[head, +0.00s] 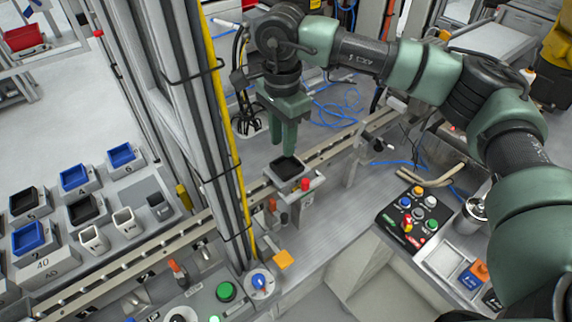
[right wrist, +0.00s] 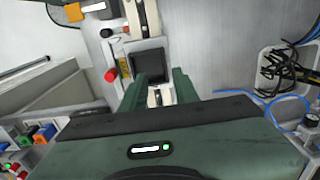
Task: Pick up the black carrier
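A black carrier (head: 287,169), a small open square tray, sits on the conveyor rail in the middle of the head view. It also shows in the right wrist view (right wrist: 148,61), just beyond my fingertips. My right gripper (head: 283,146) points down directly over the carrier, with its fingertips close to it. In the right wrist view its two green fingers (right wrist: 160,76) are apart with nothing between them. I cannot tell whether a fingertip touches the carrier. My left gripper is not in view.
Other black carriers (head: 88,210) and blue carriers (head: 75,178) stand in numbered holders at left. A post with a yellow strip (head: 228,120) rises left of the rail. A red-topped part (head: 305,184) stands close to the carrier. A button panel (head: 413,217) lies at right.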

